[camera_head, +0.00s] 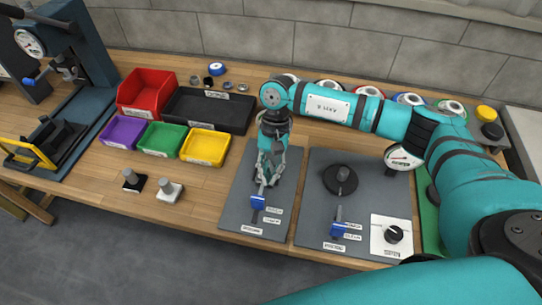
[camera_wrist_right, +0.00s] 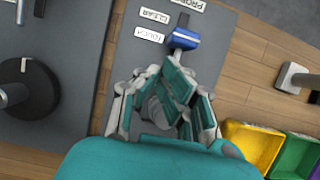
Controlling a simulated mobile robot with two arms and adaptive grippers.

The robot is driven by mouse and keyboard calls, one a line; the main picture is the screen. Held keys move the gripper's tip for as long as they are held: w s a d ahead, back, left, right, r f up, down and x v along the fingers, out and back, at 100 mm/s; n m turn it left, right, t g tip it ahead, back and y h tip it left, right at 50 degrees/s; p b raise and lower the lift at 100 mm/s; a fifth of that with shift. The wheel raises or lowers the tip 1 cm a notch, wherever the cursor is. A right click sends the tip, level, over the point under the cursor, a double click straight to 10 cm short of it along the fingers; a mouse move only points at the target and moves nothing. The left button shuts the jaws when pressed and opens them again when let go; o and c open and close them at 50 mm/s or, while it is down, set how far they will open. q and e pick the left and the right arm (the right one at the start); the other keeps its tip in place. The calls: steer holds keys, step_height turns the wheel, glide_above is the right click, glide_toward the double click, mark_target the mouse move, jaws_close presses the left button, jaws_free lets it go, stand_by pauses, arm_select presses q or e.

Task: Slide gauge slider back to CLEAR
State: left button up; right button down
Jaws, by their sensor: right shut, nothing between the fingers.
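The gauge slider has a blue knob (camera_head: 258,201) on the left grey panel (camera_head: 235,205). In the right wrist view the blue knob (camera_wrist_right: 184,39) stands level with the TOUCH label (camera_wrist_right: 149,35). A dark slot runs from it toward the level of the CLEAR label (camera_wrist_right: 155,15). My right gripper (camera_head: 264,180) points down over this panel, its fingers shut and empty. In the wrist view the gripper (camera_wrist_right: 175,68) is close to the knob, on the side away from CLEAR. I cannot tell whether it touches. My left gripper is not in view.
A second panel (camera_head: 312,180) to the right holds a black round knob (camera_head: 340,180), another blue slider (camera_head: 339,230) and a white dial plate (camera_head: 391,237). Coloured bins, including a yellow one (camera_head: 205,147), and two small posts stand left. A dial gauge (camera_head: 402,157) shows beside my right arm.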

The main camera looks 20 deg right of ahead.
mark_target(258, 204)
steer(key=shift+p+x, duration=0.35)
steer(key=shift+x, duration=1.45)
steer(key=shift+a, duration=0.1)
steer(key=shift+s+a, duration=0.5)
steer(key=shift+s, duration=0.3)
steer(key=shift+s+a, duration=0.55)
steer(key=shift+s, duration=0.25)
